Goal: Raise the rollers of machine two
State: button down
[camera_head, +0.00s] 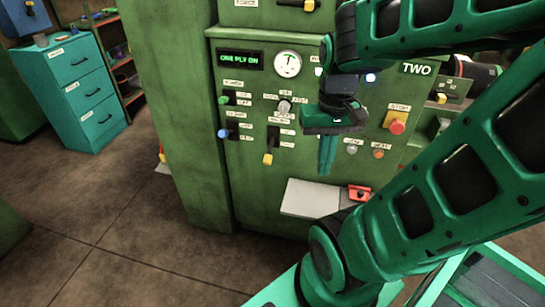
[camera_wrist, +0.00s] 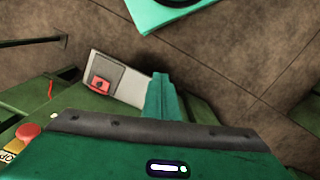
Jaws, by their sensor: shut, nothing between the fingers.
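Machine two is a green cabinet with a control panel (camera_head: 245,120) and the word TWO at its upper right. Its display (camera_head: 240,59) reads "ONE PLY ON", next to a round dial (camera_head: 288,64). Several labelled levers and knobs sit below, including a yellow-tipped lever (camera_head: 268,157) pointing down, a green-tipped one (camera_head: 225,100) and a blue-tipped one (camera_head: 224,133). The labels are mostly too small to read. My gripper (camera_head: 326,168) is shut and empty, fingers pointing down in front of the panel, right of the yellow-tipped lever. It also shows in the wrist view (camera_wrist: 161,95). The rollers cannot be made out.
A red stop button (camera_head: 397,126) is right of my gripper. A pale shelf (camera_head: 309,198) with a red item (camera_head: 359,193) juts out below it. A teal drawer cabinet (camera_head: 75,90) stands at left. The floor (camera_head: 110,220) at left is clear.

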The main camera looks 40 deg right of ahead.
jog(key=w+d+f+y, duration=0.2)
jog(key=w+d+f, duration=0.2)
jog(key=w+f, duration=0.45)
jog(key=m+t+y, duration=0.6)
jog(key=m+t, duration=0.5)
jog(key=t, duration=0.5)
send_near(270, 150)
notch_tip(270, 150, down, 3)
jog(key=s+d, duration=0.1)
jog(key=d, duration=0.1)
jog(key=shift+s+a, duration=0.2)
jog(key=shift+s, duration=0.05)
jog(key=x, duration=1)
jog(key=shift+f, duration=0.3)
jog(key=shift+s+d, duration=0.1)
jog(key=shift+d, duration=0.1)
